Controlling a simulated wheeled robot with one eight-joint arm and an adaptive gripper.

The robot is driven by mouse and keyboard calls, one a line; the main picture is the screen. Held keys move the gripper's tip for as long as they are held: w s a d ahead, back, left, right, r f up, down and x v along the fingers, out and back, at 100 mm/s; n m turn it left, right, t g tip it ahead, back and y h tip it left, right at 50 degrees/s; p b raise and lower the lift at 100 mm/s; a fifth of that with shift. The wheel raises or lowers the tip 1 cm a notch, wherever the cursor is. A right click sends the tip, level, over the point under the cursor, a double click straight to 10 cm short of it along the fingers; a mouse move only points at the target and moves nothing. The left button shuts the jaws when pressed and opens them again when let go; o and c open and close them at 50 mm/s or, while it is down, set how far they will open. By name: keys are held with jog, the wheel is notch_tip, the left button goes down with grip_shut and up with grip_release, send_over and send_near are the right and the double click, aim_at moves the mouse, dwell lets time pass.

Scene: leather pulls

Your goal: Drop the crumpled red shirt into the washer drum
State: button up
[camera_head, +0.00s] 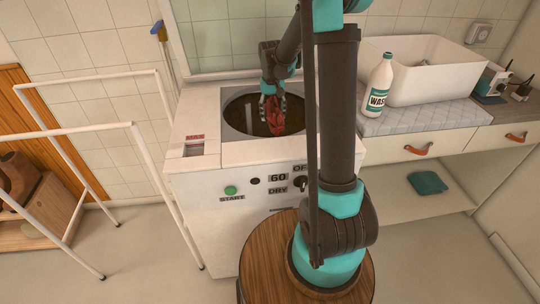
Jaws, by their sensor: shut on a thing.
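The crumpled red shirt (275,117) hangs from my gripper (270,92), which is shut on it. The gripper points down over the washer's round top opening (246,118). The shirt appears within the outline of the dark drum opening; I cannot tell how deep it hangs or whether it touches anything. The washer (195,185) is a white top-loading box with an open top. Its front has a green START button (231,190), a "60" label and a dark dial. My arm hides the right part of the washer.
A white drying rack (132,124) stands close on the left. On the right counter (430,117) are a white WASH bottle (379,88) and a white basin (425,92). A folded teal cloth (427,183) lies on the shelf below. Some floor is clear in front.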

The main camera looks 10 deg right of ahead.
jog(key=shift+f, duration=0.2)
jog(key=o, duration=1.3)
jog(key=shift+o, duration=0.2)
jog(key=r, duration=1.2)
jog(key=shift+a, duration=0.2)
